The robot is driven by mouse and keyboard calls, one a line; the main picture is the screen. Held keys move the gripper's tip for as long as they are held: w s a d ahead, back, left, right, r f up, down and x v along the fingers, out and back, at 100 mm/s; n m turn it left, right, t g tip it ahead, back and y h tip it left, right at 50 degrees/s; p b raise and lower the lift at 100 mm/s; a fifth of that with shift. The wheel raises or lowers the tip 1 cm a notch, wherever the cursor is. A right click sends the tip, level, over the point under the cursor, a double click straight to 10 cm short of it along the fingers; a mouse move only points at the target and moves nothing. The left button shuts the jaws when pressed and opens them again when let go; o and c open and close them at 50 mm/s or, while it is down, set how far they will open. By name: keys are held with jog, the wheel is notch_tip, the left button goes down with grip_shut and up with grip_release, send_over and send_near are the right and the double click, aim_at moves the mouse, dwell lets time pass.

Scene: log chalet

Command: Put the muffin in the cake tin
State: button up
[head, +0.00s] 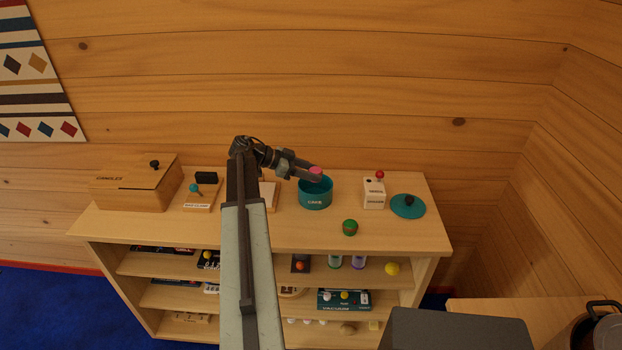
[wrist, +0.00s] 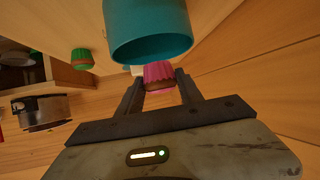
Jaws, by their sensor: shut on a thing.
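A muffin (head: 315,172) in a pink ridged wrapper is held between the fingers of my gripper (head: 318,178). In the wrist view the pink muffin (wrist: 158,73) sits between the two dark fingers of the gripper (wrist: 160,88), its brown part towards me. The teal cake tin (head: 315,199), marked CAKE, stands lidless on the shelf top. Its rim also shows large and close in the wrist view (wrist: 148,30). The muffin appears at or above the tin's rim; I cannot tell its exact height. The tin's inside is mostly hidden.
A teal lid (head: 400,212) with a dark knob lies at right. A white box (head: 373,196) stands between it and the tin. A green muffin-like item (head: 350,228) is in front. A wooden box (head: 130,188) is at left. The front right top is mostly clear.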

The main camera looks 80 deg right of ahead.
jog(key=shift+f+b, duration=0.85)
jog(key=shift+f, duration=0.8)
jog(key=shift+f, duration=0.1)
jog(key=o, duration=1.4)
jog(key=shift+r, duration=0.2)
jog(key=shift+w+a+r+p, duration=0.1)
jog(key=shift+w+r+p, duration=0.05)
jog(key=shift+r+p, duration=0.4)
jog(key=shift+w+a+r+p, duration=0.1)
jog(key=shift+w+r+p, duration=0.05)
jog(key=shift+r+p, duration=0.3)
jog(key=p+v, duration=0.1)
jog(key=v, duration=0.2)
jog(key=p+v, duration=0.2)
jog(key=v, duration=0.2)
jog(key=p+v, duration=0.1)
jog(key=v, duration=0.3)
jog(key=shift+w+f+p, duration=0.15)
jog(key=shift+f+p, duration=0.2)
jog(key=shift+p, duration=0.05)
